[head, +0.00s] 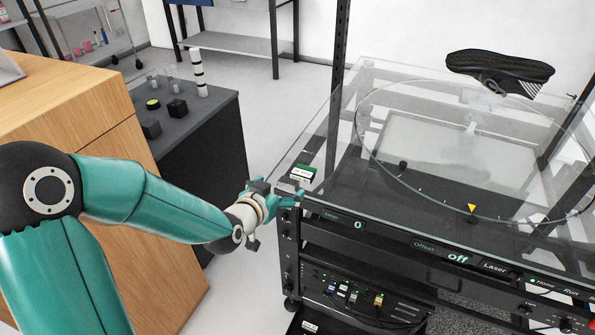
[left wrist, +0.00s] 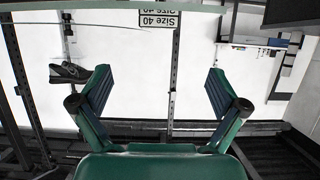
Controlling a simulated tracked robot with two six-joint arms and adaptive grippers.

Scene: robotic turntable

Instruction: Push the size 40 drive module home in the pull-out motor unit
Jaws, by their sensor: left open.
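My left gripper (head: 290,194) is at the left front corner of the turntable frame, close to the glass edge. In the left wrist view (left wrist: 157,82) its two fingers are spread with nothing between them. A small dark block with a white and green label (head: 302,173) is at the glass edge just beyond the gripper. A white "Size 40" label (left wrist: 160,21) shows upside down in the left wrist view, beyond the fingers; I cannot tell whether it belongs to that block. A dark pulled-out part (head: 312,326) at the lower front may be the motor unit; the frame cuts it off.
The turntable's glass plate (head: 430,165) has a black shoe (head: 499,71) above it. The front panel (head: 400,240) carries displays, with cables (head: 350,293) below. A wooden cabinet (head: 90,100) and a dark stand (head: 205,125) with small objects stand left. Floor shows between.

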